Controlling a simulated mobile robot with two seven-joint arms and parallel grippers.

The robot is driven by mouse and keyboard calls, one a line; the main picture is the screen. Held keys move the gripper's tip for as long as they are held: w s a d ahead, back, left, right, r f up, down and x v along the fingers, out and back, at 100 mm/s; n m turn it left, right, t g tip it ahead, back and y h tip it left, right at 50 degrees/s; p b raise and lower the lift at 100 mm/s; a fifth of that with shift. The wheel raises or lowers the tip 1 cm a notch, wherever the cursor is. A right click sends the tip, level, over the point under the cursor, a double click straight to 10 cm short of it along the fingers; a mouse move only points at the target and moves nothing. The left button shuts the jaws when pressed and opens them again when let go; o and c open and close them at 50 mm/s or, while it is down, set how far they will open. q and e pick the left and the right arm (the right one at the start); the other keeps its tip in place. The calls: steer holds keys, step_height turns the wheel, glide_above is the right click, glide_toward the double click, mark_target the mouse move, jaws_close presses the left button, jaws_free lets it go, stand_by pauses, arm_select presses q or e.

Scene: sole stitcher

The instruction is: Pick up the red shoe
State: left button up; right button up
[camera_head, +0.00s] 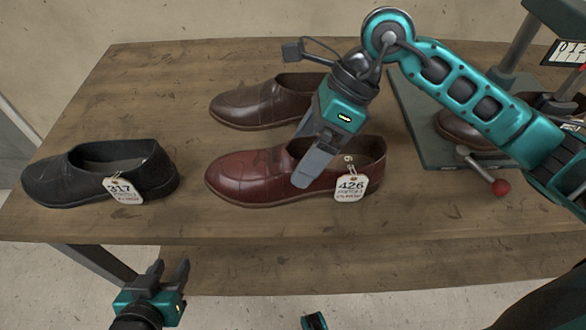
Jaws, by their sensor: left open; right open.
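The red shoe (243,176) is a dark red-brown leather shoe lying on the wooden table, toe to the left. A white tag marked 426 (351,188) hangs at its heel end. My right gripper (311,172) is over the shoe's opening, with its fingers pointing down at the near side. The fingers overlap the shoe in the picture, and I cannot tell whether they touch it. The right gripper is open and hides part of the opening. My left gripper (168,272) is open and empty, low in front of the table's front edge, away from the shoe.
A black shoe (75,178) with a tag marked 317 (124,191) lies at the left. A brown shoe (250,105) lies behind the red one. At the right stands a green machine base (412,118) with a red-knobbed lever (500,187) and another brown shoe (465,130). The table front is clear.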

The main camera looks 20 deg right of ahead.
steer(key=shift+x, duration=1.4)
steer(key=shift+c, duration=0.5)
steer(key=c, duration=0.9)
steer(key=shift+r, duration=0.1)
steer(key=shift+c, duration=0.4)
steer(key=shift+r, duration=0.1)
